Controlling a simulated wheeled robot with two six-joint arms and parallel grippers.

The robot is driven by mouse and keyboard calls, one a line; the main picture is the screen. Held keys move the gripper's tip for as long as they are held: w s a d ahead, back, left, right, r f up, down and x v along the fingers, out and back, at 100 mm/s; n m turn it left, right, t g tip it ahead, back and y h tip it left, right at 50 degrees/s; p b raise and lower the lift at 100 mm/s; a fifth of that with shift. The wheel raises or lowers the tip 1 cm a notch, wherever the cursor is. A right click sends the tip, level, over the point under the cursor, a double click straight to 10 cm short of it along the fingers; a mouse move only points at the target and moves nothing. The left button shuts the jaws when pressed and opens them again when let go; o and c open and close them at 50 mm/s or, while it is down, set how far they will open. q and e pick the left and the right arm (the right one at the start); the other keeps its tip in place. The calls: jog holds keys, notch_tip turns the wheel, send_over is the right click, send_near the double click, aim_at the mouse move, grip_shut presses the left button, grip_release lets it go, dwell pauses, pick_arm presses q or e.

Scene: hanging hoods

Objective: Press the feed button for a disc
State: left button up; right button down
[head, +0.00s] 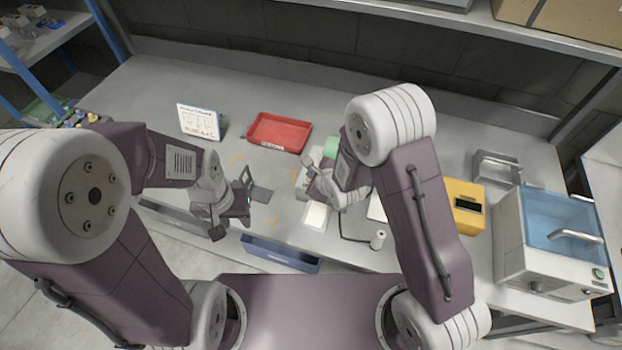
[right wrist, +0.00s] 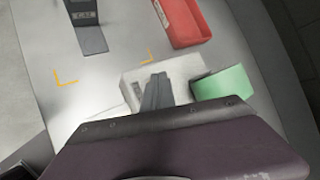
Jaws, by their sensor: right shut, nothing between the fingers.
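My right gripper (head: 309,172) is at the middle of the bench. In the right wrist view its two dark fingers (right wrist: 157,88) are together and empty, with their tips over or against a pale grey-white box (right wrist: 135,78). I cannot tell whether they touch it. A green block (right wrist: 224,83) sits right beside this box; it also shows in the head view (head: 331,146). My left gripper (head: 238,203) is to the left, beside a flat dark plate (head: 262,194); its finger opening is unclear. No feed button or disc can be made out; the fingers may cover the button.
A red tray (head: 281,131) and a white sign (head: 199,121) stand at the back. A blue bin (head: 280,254) is at the front edge. A yellow device (head: 464,206) and a machine with a blue lid (head: 556,240) are at right. Yellow corner marks lie on the bench.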

jog(key=shift+f+b, duration=0.4)
jog(key=shift+f, duration=0.05)
dwell(0.6)
jog(key=shift+r, duration=0.1)
jog(key=shift+r+p, duration=0.6)
jog(key=shift+r, duration=0.1)
notch_tip(320, 180, up, 5)
jog(key=p, duration=0.4)
jog(key=shift+r, duration=0.1)
dwell(0.7)
